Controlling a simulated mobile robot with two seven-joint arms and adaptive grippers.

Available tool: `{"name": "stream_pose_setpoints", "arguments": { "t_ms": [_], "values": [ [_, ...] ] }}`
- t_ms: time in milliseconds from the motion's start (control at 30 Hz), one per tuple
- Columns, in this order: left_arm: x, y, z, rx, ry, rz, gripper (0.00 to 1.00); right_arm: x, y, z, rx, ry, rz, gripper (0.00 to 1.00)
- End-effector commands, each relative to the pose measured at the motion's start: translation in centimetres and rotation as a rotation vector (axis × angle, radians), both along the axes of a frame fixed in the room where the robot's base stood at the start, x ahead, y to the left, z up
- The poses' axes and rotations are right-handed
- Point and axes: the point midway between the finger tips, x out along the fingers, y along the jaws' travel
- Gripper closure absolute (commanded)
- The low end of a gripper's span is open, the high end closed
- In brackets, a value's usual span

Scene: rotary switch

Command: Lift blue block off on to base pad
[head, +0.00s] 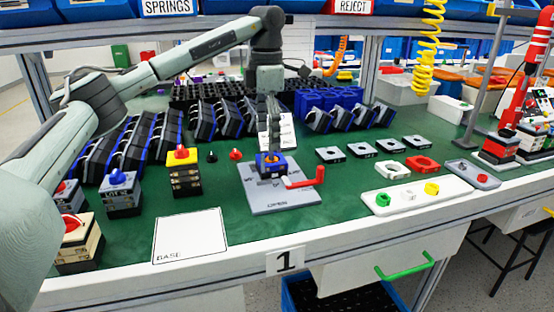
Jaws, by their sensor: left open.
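A red lever handle (306,179) sticks out to the right of the block. The white base pad (189,235), marked BASE, lies bare on the bench to the front left of the fixture. My left gripper (272,150) points down right over the block, with its fingers open. Whether the fingertips touch the block is too small to tell. My right gripper is not in view.
A white tray (410,196) of coloured parts lies to the right. Black racks fill the back. Green bench between pad and fixture is clear.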

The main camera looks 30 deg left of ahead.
Motion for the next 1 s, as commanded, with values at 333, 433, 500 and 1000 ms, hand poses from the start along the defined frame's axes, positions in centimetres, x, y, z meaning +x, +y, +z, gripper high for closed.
{"name": "stream_pose_setpoints", "arguments": {
  "t_ms": [333,433,500,1000],
  "values": [
    [0.4,-0.4,-4.7,-0.001,0.001,-0.001,0.21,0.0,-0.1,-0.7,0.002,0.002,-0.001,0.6],
    [0.4,-0.5,-5.2,-0.001,-0.002,-0.002,0.21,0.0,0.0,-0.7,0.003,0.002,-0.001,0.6],
    [0.4,-0.5,-5.3,-0.001,-0.003,-0.002,0.21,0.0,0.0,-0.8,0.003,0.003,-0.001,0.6],
    [0.4,-0.5,-5.3,-0.001,-0.003,-0.002,0.64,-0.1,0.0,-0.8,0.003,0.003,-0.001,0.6]
  ]
}}
